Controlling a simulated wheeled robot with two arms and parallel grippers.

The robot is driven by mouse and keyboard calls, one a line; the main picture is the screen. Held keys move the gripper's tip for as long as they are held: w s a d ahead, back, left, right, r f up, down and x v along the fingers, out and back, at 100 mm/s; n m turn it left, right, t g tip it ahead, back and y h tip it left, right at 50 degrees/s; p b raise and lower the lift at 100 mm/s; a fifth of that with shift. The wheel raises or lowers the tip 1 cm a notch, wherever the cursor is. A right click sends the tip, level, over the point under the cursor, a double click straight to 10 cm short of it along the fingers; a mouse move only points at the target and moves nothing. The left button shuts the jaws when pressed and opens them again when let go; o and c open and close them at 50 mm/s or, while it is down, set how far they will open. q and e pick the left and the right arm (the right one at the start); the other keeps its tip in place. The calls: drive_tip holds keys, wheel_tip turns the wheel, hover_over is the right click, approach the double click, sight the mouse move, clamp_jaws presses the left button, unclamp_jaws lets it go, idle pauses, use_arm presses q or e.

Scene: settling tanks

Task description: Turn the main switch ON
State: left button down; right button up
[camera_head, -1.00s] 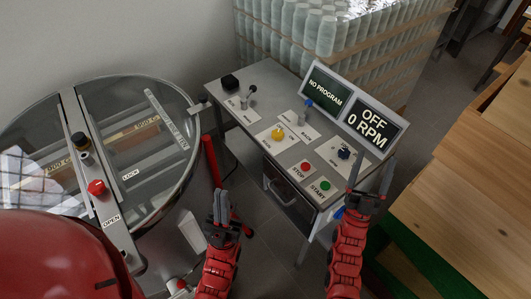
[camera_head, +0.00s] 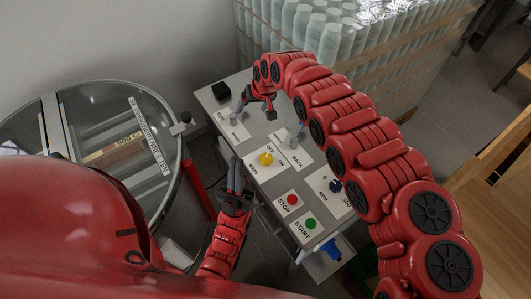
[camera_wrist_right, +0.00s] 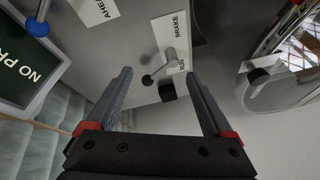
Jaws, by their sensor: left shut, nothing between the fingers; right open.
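The main switch is a yellow knob (camera_head: 265,159) on a white label reading OFF, ON and MAIN, on the grey control table. It looks uncovered. My left gripper (camera_head: 237,163) is shut and empty, just left of the yellow knob and apart from it. My right gripper (camera_head: 258,103) is open over the far left part of the table. In the right wrist view, its fingers (camera_wrist_right: 158,78) frame the black-tipped lever (camera_wrist_right: 148,79) on the RUN/BRAKE label. I cannot tell how far it is from them. The yellow knob does not show there.
Red STOP (camera_head: 292,199) and green START (camera_head: 310,223) buttons sit at the near end. A blue-tipped lever (camera_wrist_right: 38,28) stands beside the NO PROGRAM screen (camera_wrist_right: 28,70). My right arm hides the screens in the head view. A round glass-topped tank (camera_head: 160,130) stands left.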

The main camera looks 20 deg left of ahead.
drive_tip(key=s+d+r+g+h, duration=0.3)
drive_tip(key=s+d+r+h, duration=0.1)
drive_tip(key=s+d, duration=0.35)
drive_tip(key=b, duration=0.4)
hover_over(266, 158)
wheel_tip(266, 158, down, 7)
drive_tip(key=shift+n, duration=0.4)
wheel_tip(266, 158, down, 9)
drive_tip(key=p, duration=0.3)
drive_tip(key=shift+a+r+p, duration=0.15)
drive_tip(key=shift+r+p, duration=0.05)
drive_tip(key=shift+p, duration=0.15)
drive_tip(key=shift+f, duration=0.95)
clamp_jaws()
